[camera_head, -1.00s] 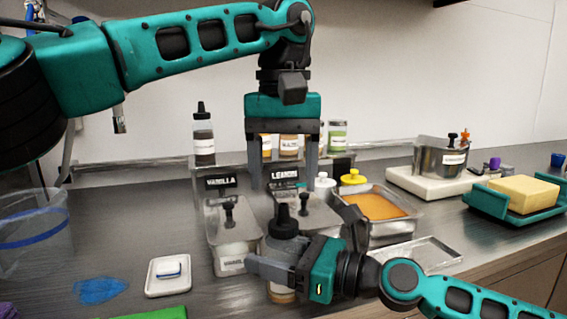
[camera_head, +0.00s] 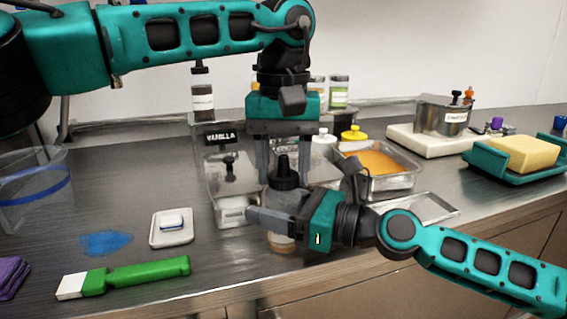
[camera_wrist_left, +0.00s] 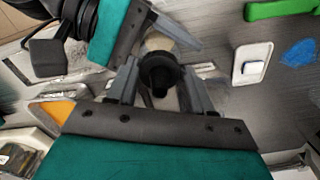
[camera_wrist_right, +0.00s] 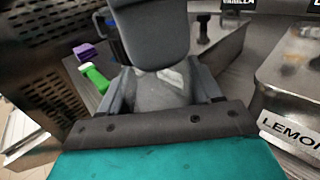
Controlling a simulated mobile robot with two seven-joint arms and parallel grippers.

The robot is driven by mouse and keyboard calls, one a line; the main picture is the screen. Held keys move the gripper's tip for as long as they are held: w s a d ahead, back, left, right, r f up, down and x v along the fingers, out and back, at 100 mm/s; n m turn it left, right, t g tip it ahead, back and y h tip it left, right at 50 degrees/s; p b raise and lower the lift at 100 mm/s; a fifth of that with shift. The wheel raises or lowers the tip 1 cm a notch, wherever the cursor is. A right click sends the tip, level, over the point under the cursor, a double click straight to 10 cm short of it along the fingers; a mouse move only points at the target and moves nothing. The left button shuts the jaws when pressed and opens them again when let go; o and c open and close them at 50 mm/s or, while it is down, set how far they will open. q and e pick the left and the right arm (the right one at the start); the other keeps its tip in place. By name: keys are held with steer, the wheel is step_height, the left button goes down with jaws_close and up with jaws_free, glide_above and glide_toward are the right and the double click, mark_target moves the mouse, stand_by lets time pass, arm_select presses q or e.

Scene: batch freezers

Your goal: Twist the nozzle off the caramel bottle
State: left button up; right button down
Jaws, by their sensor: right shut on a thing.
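The caramel bottle (camera_head: 282,242) stands upright near the counter's front edge; a black nozzle (camera_head: 284,175) tops it. My right gripper (camera_head: 278,212) is shut on the bottle's body from the right, below the nozzle. The far right finger is hidden behind the bottle. My left gripper (camera_head: 284,178) points down from above, open, with one finger on each side of the nozzle. In the left wrist view the nozzle (camera_wrist_left: 160,75) sits between the fingers, with gaps visible. In the right wrist view the grey bottle body (camera_wrist_right: 155,92) is between the fingers.
A steel pan of orange contents (camera_head: 385,188) is to the right. A white dish (camera_head: 171,240), a blue smear (camera_head: 105,243) and a green-handled scraper (camera_head: 150,270) lie left. Counter between them is clear.

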arm_select(q)
steer(key=c, duration=0.7)
steer(key=n, duration=0.3)
steer(key=shift+n, duration=0.4)
steer(key=n, duration=1)
steer(key=shift+n, duration=0.4)
steer(key=n, duration=0.7)
steer(key=shift+r, duration=0.1)
steer(key=n, duration=0.7)
steer(key=shift+n, duration=0.3)
steer(key=n, duration=0.3)
steer(key=shift+n, duration=0.3)
steer(key=n, duration=0.3)
steer(key=shift+n, duration=0.4)
steer(key=n, duration=0.5)
steer(key=shift+n, duration=0.3)
steer(key=n, duration=0.5)
steer(key=shift+n, duration=0.3)
steer(key=n, duration=0.6)
steer(key=shift+r, duration=0.1)
